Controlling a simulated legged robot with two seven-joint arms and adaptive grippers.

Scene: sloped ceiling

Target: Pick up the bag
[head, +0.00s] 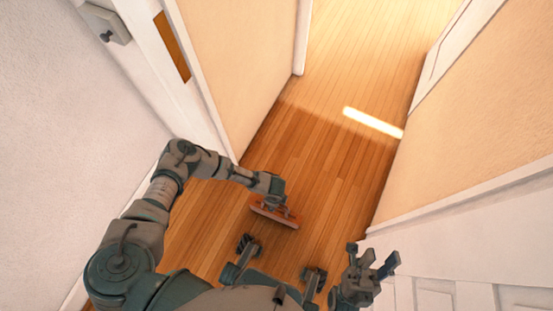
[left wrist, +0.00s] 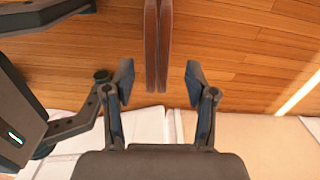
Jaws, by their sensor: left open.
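The bag looks like a narrow reddish-brown shape (head: 273,212) low in the middle of the head view, by the end of my left arm. In the left wrist view, two thin, dark brown upright strips side by side look like the bag (left wrist: 157,45). My left gripper (left wrist: 159,82) is open, with one finger on each side of the strips' near end and a gap on both sides. In the head view, my left gripper (head: 280,200) is small and partly merges with the bag. My right gripper (head: 373,260) is empty, its fingers spread, near the right wall.
A wooden floor (head: 320,150) runs ahead between two walls, with a bright light strip (head: 373,122) on it. A white door frame (head: 205,90) and a door with a handle (head: 106,36) stand at left. White panelling (head: 460,250) is close at right. The floor ahead is clear.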

